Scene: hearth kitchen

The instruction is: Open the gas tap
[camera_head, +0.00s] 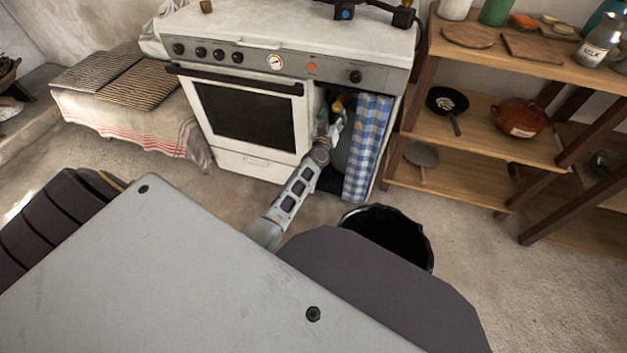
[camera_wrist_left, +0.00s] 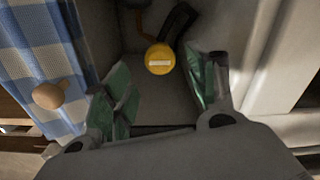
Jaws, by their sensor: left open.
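The gas tap is a round yellow knob (camera_wrist_left: 159,58) with a pale bar across its face, lying roughly crosswise in the left wrist view. A dark hose or fitting (camera_wrist_left: 178,22) runs behind it. In the head view a small yellow part (camera_head: 338,103) shows in the open compartment at the stove's right, above a green cylinder (camera_head: 343,155). My left gripper (camera_head: 332,127) reaches into this compartment. Its green-padded fingers (camera_wrist_left: 165,80) are open and empty, with the knob ahead, between their tips in the picture; contact is not visible. My right gripper is not in view.
A blue checked curtain (camera_head: 367,140) hangs close beside the gripper, with a round wooden knob (camera_wrist_left: 48,96) in front of it. The white stove (camera_head: 230,155) stands left of the compartment. A black bucket (camera_head: 425,240) stands on the floor; wooden shelves (camera_head: 470,150) are at right.

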